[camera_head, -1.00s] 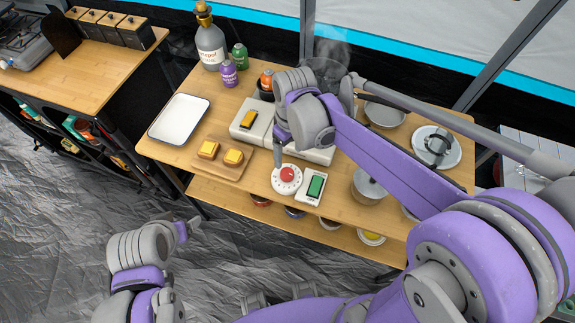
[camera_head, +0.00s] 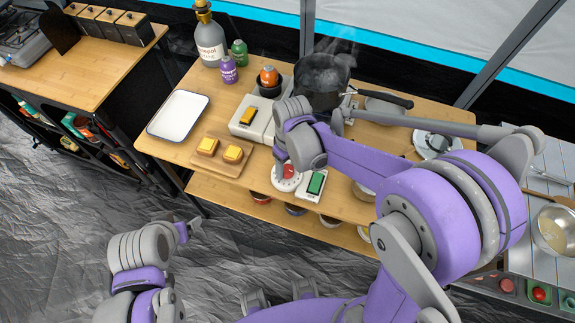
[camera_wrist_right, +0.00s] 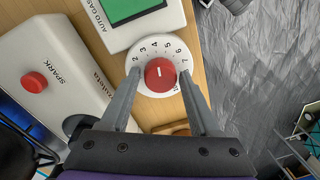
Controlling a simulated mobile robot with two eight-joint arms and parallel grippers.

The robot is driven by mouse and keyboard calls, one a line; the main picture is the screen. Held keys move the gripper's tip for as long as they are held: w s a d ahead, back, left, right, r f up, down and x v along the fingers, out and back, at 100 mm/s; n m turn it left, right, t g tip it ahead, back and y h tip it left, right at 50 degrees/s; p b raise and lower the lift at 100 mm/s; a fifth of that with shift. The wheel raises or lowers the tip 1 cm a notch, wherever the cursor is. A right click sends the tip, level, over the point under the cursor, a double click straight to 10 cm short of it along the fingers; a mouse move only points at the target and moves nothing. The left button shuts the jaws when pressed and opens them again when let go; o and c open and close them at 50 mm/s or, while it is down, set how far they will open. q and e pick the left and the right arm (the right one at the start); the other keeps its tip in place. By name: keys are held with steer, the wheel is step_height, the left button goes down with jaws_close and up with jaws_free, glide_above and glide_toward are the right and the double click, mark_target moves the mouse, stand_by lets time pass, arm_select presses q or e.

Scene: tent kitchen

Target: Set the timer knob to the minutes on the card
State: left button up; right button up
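The timer is a white round dial with a red knob, near the front edge of the table in the head view, partly covered by my right gripper. In the right wrist view, the red knob (camera_wrist_right: 160,75) has a short white mark pointing up, roughly between 4 and 5 on the white dial (camera_wrist_right: 146,55). My right gripper (camera_wrist_right: 160,72) is open, one finger on each side of the knob, with small gaps showing. My left gripper (camera_head: 190,226) is low at the left, away from the table; its opening is unclear. I cannot make out a card with minutes.
Beside the dial is a white box with a green panel (camera_head: 317,183), labelled AUTO GAS. A white SPARK unit with a red button (camera_wrist_right: 34,82) is near. A board with yellow-topped pieces (camera_head: 221,166), a tray (camera_head: 180,117) and a dark steaming pot (camera_head: 321,76) share the table.

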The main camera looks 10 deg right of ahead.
mark_target(289, 168)
jaws_close()
steer(key=shift+m, duration=0.6)
stand_by(0.8)
steer(key=shift+o, duration=1.9)
jaws_free()
step_height(289, 168, up, 11)
steer(key=shift+d+p, duration=0.3)
